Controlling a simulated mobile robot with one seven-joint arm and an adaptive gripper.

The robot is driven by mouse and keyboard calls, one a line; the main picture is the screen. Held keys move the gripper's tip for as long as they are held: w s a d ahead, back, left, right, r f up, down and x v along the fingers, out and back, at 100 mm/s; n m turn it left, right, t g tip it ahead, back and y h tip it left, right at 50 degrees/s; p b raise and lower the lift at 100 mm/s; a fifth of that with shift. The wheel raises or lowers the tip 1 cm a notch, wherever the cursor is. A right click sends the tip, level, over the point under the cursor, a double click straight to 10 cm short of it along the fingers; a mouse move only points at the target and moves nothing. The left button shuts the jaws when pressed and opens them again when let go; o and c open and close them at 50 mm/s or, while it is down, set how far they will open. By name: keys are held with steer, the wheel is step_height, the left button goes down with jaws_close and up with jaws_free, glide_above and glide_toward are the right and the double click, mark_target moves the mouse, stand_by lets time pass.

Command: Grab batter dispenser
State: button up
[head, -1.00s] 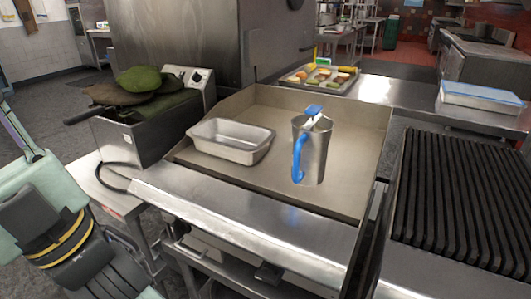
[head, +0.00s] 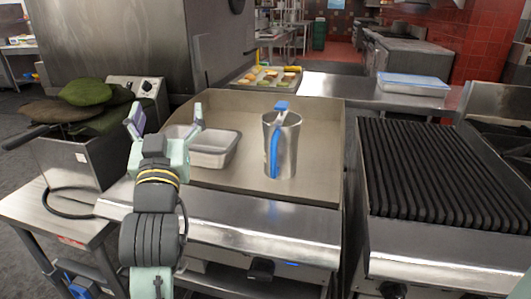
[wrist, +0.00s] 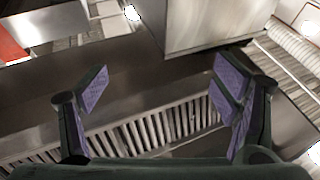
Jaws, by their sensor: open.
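The batter dispenser (head: 287,150) is a steel cup with a blue handle and a blue top piece. It stands upright on the flat griddle (head: 318,185) in the head view, with its handle on the front-left side. My gripper (head: 165,112) is open and empty, left of the dispenser and apart from it, in front of the metal loaf pan and partly covering it. In the wrist view my gripper (wrist: 160,95) shows its two purple-padded fingers spread wide with nothing between them. The dispenser is not visible in the wrist view.
The loaf pan (head: 212,153) sits on the griddle left of the dispenser. A fryer (head: 75,160) with green items on top stands at the left. A ribbed grill (head: 430,170) is at the right. A food tray (head: 262,85) lies behind the griddle.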

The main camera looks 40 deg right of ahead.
mark_target(273, 145)
steer(key=o, duration=0.3)
steer(key=s+d+f+m+g+h, duration=0.1)
steer(key=s+d+f+g, duration=0.1)
steer(key=d, duration=0.4)
steer(key=s+d+f+m+g+h, duration=0.1)
steer(key=s+d+f+m+g, duration=0.1)
steer(key=d+f+g, duration=0.1)
steer(key=s+d+f+m+g+h, duration=0.1)
steer(key=s+d+f+g, duration=0.2)
steer(key=d+f, duration=0.2)
steer(key=shift+d+f+h, duration=0.1)
steer(key=shift+d+h, duration=0.2)
steer(key=shift+d, duration=1.5)
steer(key=shift+m, duration=0.3)
steer(key=x, duration=0.2)
steer(key=p+x, duration=0.1)
steer(key=x, duration=0.1)
steer(key=shift+d+f, duration=0.2)
steer(key=shift+d, duration=0.25)
steer(key=shift+f+p+x, duration=0.15)
steer(key=shift+p+x, duration=0.35)
steer(key=shift+x, duration=1)
steer(key=shift+f+p+x, duration=0.2)
steer(key=shift+p+x, duration=0.3)
steer(key=shift+x, duration=1)
steer(key=shift+c, duration=0.3)
steer(key=c, duration=1.8)
steer(key=shift+r, duration=0.1)
steer(key=shift+c, duration=0.8)
steer(key=shift+r, duration=0.15)
